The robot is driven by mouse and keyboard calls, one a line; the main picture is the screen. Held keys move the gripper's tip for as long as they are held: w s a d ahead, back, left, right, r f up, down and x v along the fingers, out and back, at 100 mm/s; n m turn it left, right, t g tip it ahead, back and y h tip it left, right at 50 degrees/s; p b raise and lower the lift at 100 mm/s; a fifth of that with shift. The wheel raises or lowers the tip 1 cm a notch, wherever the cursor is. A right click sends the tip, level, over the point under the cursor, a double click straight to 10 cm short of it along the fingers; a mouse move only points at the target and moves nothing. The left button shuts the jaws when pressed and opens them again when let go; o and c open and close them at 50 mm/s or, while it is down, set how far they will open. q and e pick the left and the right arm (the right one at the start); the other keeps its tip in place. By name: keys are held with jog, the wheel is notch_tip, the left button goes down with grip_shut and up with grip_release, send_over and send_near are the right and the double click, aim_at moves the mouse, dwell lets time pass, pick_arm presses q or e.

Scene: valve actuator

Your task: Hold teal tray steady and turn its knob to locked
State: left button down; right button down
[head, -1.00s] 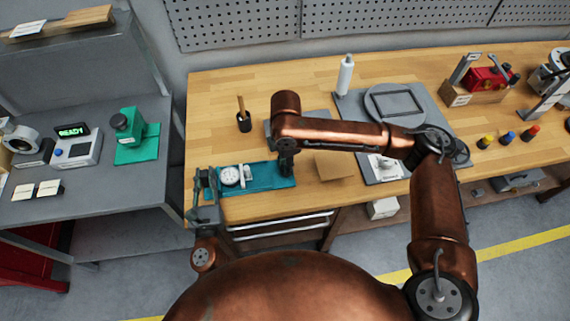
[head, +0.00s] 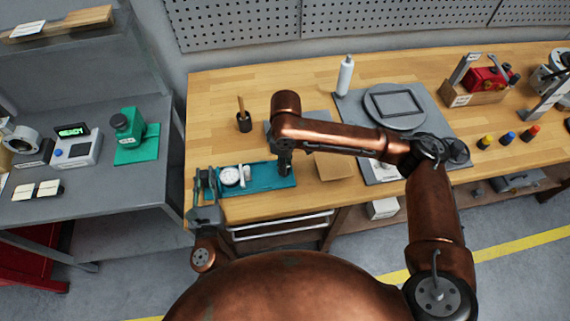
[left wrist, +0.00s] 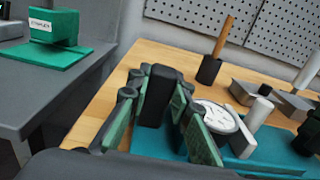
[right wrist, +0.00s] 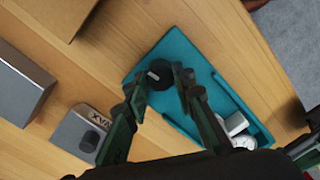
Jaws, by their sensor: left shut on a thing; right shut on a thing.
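The teal tray (head: 262,184) lies at the bench's front left and carries a round white gauge (head: 231,176) and a white cylinder; the gauge also shows in the left wrist view (left wrist: 214,117). My left gripper (head: 206,186) is at the tray's left end. In the left wrist view its fingers stand either side of a dark upright grip (left wrist: 155,92), shut on it. My right gripper (head: 284,168) reaches down at the tray's right end, shut on the black knob (right wrist: 160,71). The knob is partly hidden by the fingers, and I cannot tell its setting.
A pot with a wooden-handled tool (head: 244,122) stands behind the tray. A tan square (head: 333,166) and a grey mat with a round plate (head: 396,108) lie to the right. A side table at left holds a green device (head: 129,125) and a READY display (head: 73,130).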

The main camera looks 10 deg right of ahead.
pick_arm(q)
jog(key=shift+d+r, duration=0.1)
pick_arm(e)
jog(key=shift+m, duration=0.3)
jog(key=c, duration=1.6)
grip_release()
notch_tip(320, 180, up, 12)
pick_arm(q)
jog(key=c, duration=1.7)
grip_release()
jog(key=shift+s, duration=0.1)
